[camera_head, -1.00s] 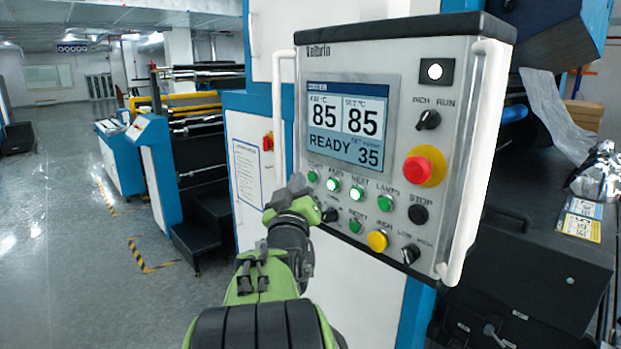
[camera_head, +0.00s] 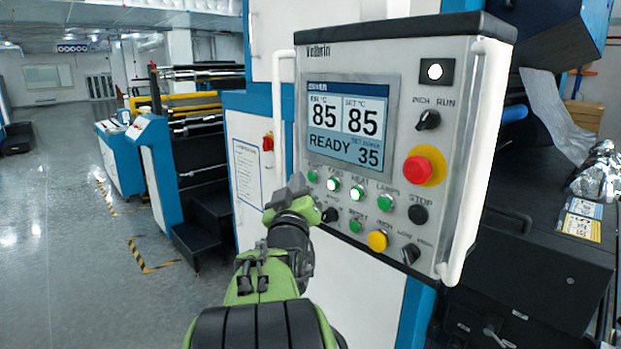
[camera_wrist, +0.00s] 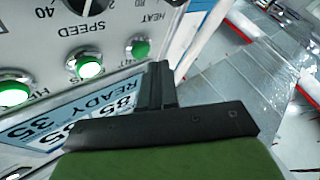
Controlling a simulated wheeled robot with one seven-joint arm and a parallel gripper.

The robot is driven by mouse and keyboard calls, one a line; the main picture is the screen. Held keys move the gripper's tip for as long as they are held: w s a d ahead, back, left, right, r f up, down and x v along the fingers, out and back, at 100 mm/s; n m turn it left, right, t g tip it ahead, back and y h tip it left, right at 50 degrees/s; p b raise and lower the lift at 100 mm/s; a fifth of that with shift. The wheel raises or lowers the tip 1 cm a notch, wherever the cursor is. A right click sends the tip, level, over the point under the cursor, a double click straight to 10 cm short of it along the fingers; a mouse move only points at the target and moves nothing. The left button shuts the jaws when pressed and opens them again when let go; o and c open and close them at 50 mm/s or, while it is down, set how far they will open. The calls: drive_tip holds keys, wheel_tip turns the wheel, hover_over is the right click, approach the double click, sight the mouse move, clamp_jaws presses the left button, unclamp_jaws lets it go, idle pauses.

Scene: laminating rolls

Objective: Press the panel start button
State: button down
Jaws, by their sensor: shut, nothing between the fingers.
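The control panel (camera_head: 457,60) faces me with a lit screen (camera_head: 345,120) reading READY, 85, 85 and 35. The small green button (camera_head: 313,176) at the left end of the upper button row looks like the start button, though its label is blurred. It is unlit. It also appears in the wrist view as the unlit green button (camera_wrist: 138,48). My gripper (camera_head: 297,184) is shut and empty, its tip just left of and slightly below this button in the head view. In the wrist view the shut fingers (camera_wrist: 157,82) are beside it. I cannot tell whether they touch the panel.
Two lit green buttons (camera_head: 333,184) (camera_head: 357,193) and another green one (camera_head: 384,202) continue the row. Below are a yellow button (camera_head: 377,241) and dark knobs. A red emergency stop (camera_head: 417,169) is at right. White handles (camera_head: 283,120) flank the panel. Floor at left is open.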

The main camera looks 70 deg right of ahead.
drive_tip(key=shift+s+d, duration=0.15)
drive_tip(key=shift+d, duration=0.25)
drive_tip(key=shift+s+d, duration=0.25)
drive_tip(key=shift+d, duration=0.1)
idle(0.7)
drive_tip(key=shift+w+a, duration=0.1)
drive_tip(key=shift+w+a+b, duration=0.3)
drive_tip(key=shift+a+b, duration=0.35)
drive_tip(key=shift+b, duration=0.1)
